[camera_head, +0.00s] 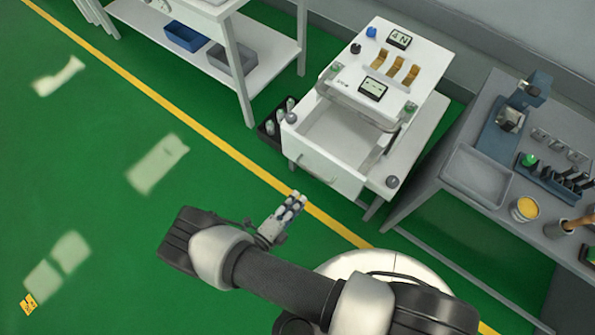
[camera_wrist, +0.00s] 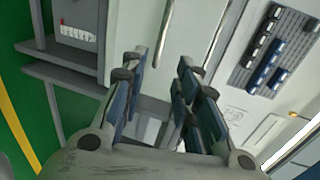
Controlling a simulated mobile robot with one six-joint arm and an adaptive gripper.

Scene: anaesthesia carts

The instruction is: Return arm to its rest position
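My arm reaches across the lower middle of the head view. My gripper (camera_head: 291,208) is over the green floor, in front of the white cart (camera_head: 432,62) and apart from it. In the wrist view, the two blue-padded fingers of my gripper (camera_wrist: 162,72) stand apart with a clear gap. I see nothing held between them.
The white cart has an open, apparently empty drawer (camera_head: 335,140) facing my arm. A grey workbench (camera_head: 425,170) with a tray, a yellow-filled cup and tools stands at right. A shelf table (camera_head: 240,70) with bins stands behind. Open green floor (camera_head: 90,150) lies left.

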